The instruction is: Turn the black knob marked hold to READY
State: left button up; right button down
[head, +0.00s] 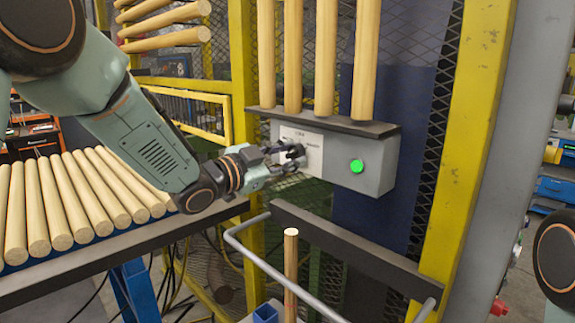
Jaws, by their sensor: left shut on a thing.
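A grey control box (378,150) is fixed to the yellow frame under a dark ledge. A white label plate (290,133) with small print sits on its front, partly hidden by my gripper. The black knob (299,153) is on this plate, mostly covered by the fingers. My left gripper (292,158) reaches in from the left and is shut on the knob. Which mark the knob points to is too small and covered to tell. A round green light or button (357,166) glows to the right of the plate. My right gripper is out of view.
More rods (60,205) lie on a table at the left. A grey rail (275,262) and a dark bar (350,250) run below the box, near a single upright dowel (291,265).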

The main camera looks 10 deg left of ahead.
pick_arm(q)
jog(key=shift+m+b, duration=0.7)
jog(key=shift+m, duration=0.4)
jog(key=o, duration=1.2)
jog(key=shift+c, duration=0.2)
jog(key=v, duration=1.2)
